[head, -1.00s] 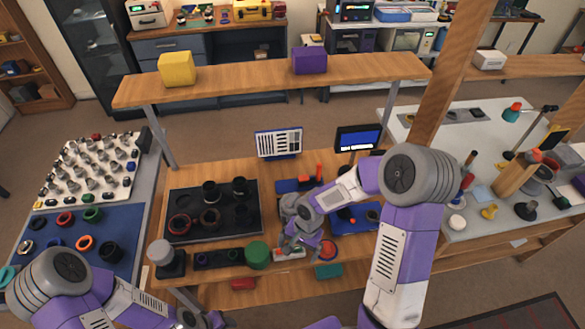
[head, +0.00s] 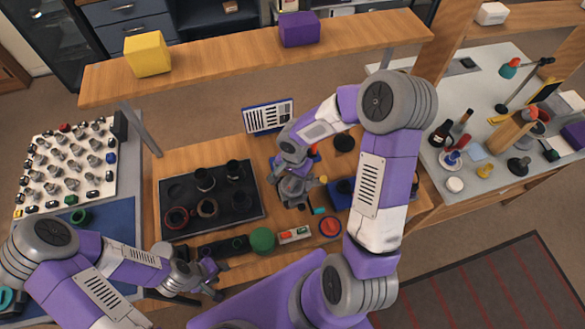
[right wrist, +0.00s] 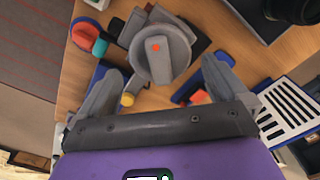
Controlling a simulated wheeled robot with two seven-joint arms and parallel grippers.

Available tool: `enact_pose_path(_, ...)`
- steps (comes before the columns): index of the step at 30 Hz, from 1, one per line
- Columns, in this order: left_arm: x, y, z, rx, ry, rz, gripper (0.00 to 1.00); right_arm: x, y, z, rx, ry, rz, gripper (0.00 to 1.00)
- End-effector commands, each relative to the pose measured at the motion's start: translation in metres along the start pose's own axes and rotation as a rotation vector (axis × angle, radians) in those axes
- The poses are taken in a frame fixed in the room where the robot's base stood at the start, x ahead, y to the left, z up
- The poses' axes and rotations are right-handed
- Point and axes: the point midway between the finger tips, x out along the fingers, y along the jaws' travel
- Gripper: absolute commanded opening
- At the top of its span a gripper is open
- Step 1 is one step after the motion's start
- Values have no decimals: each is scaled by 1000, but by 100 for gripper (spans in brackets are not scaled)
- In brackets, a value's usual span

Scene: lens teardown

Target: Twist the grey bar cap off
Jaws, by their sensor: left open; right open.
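The grey bar cap (right wrist: 157,48) shows in the right wrist view as a round grey disc with a raised bar across it and a red dot. It is ahead of and between the fingers of my right gripper (right wrist: 163,74), which is open and holds nothing. No finger visibly touches the cap. In the head view my right gripper (head: 293,192) is over the middle of the bench, and its wrist and fingers largely hide the cap. My left gripper (head: 214,281) is open and empty at the bench's front edge, left of the green round piece (head: 262,240).
A black tray (head: 248,211) with several dark rings lies to the left. A striped card (head: 269,116) stands behind the right gripper. A red round dish (head: 330,227) is near the front edge. The shelf (head: 230,59) with yellow and purple blocks spans the back.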

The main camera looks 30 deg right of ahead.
Motion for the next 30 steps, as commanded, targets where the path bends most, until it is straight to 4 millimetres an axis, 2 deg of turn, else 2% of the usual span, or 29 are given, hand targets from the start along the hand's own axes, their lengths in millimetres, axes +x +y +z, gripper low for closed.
enact_pose_path(1, 1, 0, 0, 0, 1, 0, 43, 9, 0, 1, -1, -3, 2, 100)
enact_pose_path(6, 3, -1, 0, 0, 1, 0, 43, 24, 0, 0, 0, -1, 0, 100)
enact_pose_path(17, 3, -1, -1, 0, 1, 0, 43, 28, 0, 0, 0, 0, -1, 98)
enact_pose_path(26, 3, -1, -1, 0, 1, 0, 43, 28, 0, 0, 0, 0, -1, 53)
enact_pose_path(30, 3, -1, -1, 0, 1, 0, 43, 28, -1, 0, -51, 0, -1, 53)
